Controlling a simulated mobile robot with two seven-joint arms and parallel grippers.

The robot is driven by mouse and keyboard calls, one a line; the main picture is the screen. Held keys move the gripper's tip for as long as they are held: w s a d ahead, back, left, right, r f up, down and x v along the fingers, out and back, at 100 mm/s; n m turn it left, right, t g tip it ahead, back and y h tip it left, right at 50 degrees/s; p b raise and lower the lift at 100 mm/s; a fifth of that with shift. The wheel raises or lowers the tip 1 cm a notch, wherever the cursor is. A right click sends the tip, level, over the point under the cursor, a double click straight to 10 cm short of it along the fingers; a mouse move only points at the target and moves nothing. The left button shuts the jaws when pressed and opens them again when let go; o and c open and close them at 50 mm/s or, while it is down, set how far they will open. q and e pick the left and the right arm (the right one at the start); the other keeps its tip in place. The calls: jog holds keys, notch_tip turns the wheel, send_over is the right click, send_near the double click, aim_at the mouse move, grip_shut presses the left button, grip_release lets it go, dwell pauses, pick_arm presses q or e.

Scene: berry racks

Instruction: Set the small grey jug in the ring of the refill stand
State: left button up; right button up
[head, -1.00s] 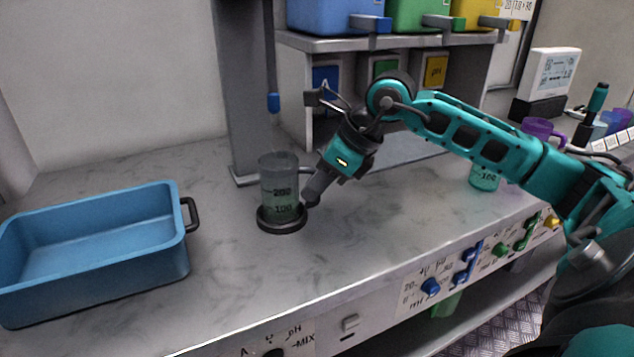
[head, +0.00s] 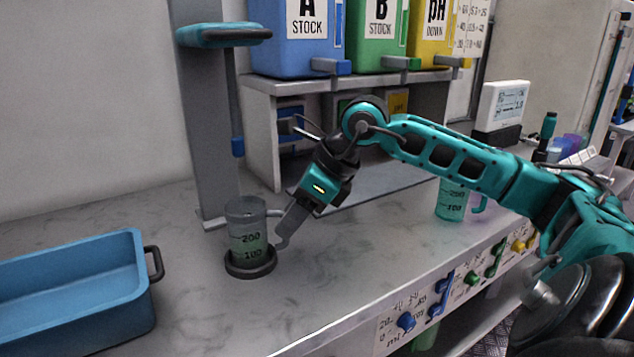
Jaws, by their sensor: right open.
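The small grey jug (head: 246,238), see-through with dark 200 and 100 marks, stands upright at the foot of the refill stand (head: 203,150). Its base is inside the dark ring (head: 250,268) on the bench. My right gripper (head: 282,238) points down and left at the jug's right side, by its handle. It is open; the near finger hides part of the handle, and I cannot tell whether the fingers touch it. My left gripper is out of view.
A blue tray (head: 148,290) lies at left. Blue (head: 290,58), green (head: 375,50) and yellow (head: 432,50) stock tanks sit on a shelf behind. A teal jug (head: 451,200) stands at right, beyond my forearm. The bench in front of the ring is clear.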

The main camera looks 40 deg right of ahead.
jog(key=b+v, duration=0.3)
jog(key=v, duration=0.7)
jog(key=shift+b, duration=0.4)
